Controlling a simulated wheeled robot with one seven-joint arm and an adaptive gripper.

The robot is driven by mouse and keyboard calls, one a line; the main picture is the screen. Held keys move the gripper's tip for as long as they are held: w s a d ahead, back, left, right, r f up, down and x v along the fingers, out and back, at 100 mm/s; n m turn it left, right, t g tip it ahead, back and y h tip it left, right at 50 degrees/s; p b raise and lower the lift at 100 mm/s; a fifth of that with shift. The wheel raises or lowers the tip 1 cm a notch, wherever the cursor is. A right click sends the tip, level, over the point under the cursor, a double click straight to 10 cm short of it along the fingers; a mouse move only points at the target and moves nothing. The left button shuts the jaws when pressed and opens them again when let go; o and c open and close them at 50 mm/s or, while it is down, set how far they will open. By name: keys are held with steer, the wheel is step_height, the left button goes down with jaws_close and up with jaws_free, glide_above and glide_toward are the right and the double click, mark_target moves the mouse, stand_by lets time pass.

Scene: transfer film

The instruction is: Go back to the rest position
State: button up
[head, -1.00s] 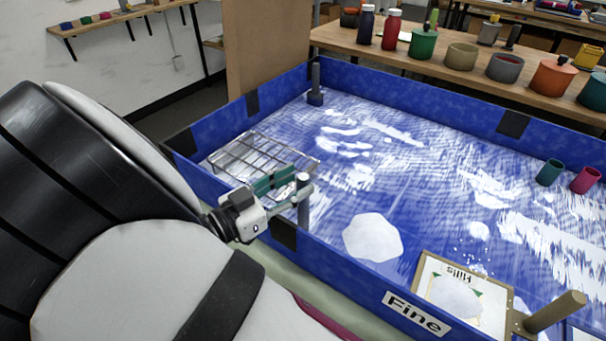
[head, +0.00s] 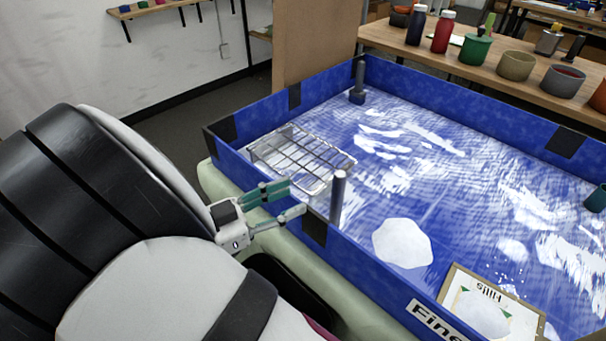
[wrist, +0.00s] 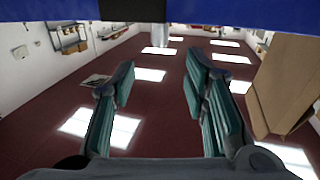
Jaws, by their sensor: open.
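My gripper (head: 283,203) is open in the head view, with its two green-padded fingers apart and nothing between them. It is outside the near-left wall of the blue tray (head: 258,184), close to that wall. My arm fills the left and lower left of the head view.
The blue tray holds a wire rack (head: 300,158), a grey post (head: 338,197), a white patch (head: 402,243) and a clipboard (head: 490,310). A wooden shelf (head: 490,72) with jars and pots stands behind. Open floor (head: 215,110) lies left of the tray.

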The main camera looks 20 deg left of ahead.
steer(key=w+d+r+g+y+p, duration=0.1)
steer(key=w+r+y, duration=0.4)
steer(key=w, duration=0.4)
steer(key=w+d+r+y+p, duration=0.1)
steer(key=w+r+y, duration=0.2)
steer(key=w+r, duration=0.5)
steer(key=w+d+r+n+g+y+p, duration=0.1)
steer(key=w+d+r+n+y+p, duration=0.15)
steer(key=d+r+y, duration=0.65)
steer(key=s+d+r+n+g+h+p, duration=0.1)
steer(key=s+d+r+n+g+h, duration=0.2)
steer(key=s+d+r, duration=0.5)
steer(key=s+d+f+g+h+p, duration=0.1)
steer(key=s+d+f+g+h, duration=0.1)
steer(key=s+d, duration=0.8)
steer(key=s+d+f+n+g+h+p, duration=0.1)
steer(key=s+d+f, duration=0.4)
steer(key=s+d, duration=0.6)
steer(key=s+g+h, duration=0.1)
steer(key=s+g, duration=0.1)
steer(key=s, duration=0.2)
steer(key=shift+g, duration=0.4)
